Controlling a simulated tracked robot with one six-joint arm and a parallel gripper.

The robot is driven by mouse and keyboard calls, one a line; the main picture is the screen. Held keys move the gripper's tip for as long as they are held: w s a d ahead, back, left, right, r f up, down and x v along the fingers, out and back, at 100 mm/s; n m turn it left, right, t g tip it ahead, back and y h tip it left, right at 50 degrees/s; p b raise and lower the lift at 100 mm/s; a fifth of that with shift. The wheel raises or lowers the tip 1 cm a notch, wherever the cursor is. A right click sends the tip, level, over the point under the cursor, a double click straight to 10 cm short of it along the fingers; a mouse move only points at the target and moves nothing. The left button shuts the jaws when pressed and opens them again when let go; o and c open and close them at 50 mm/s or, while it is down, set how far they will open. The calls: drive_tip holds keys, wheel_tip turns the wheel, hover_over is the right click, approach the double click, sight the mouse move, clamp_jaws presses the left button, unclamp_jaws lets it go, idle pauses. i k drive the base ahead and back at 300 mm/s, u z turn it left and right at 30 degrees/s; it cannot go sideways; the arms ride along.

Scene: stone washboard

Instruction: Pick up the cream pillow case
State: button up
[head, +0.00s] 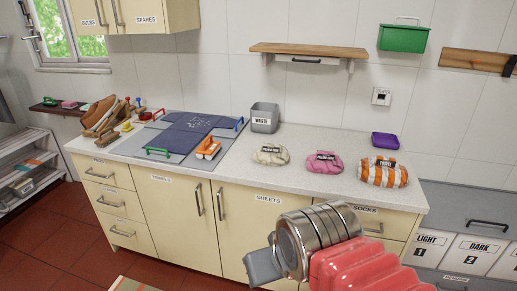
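The cream pillow case (270,154) is a small, rumpled bundle with a dark label, too small to read surely. It lies on the pale counter (240,167), in front of the grey waste bin and left of a pink bundle (323,164). My gripper (262,266) shows only in part at the bottom, as a grey piece beyond the metal rings and red sleeve of my arm. It is in front of the cabinet doors, nearer the camera and lower in the picture than the pillow case, and apart from it. Its fingertips are not clearly shown.
An orange-and-white striped bundle (383,172) and a purple tray (385,140) are at the counter's right. The grey waste bin (265,117) stands at the back. Dark blue cloth (197,133) lies on the grey washboard area to the left. A wooden shelf (308,51) juts out above.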

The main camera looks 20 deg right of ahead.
sight(274, 154)
drive_tip(key=u, duration=0.2)
drive_tip(key=i, duration=1.6)
drive_tip(key=u, duration=0.25)
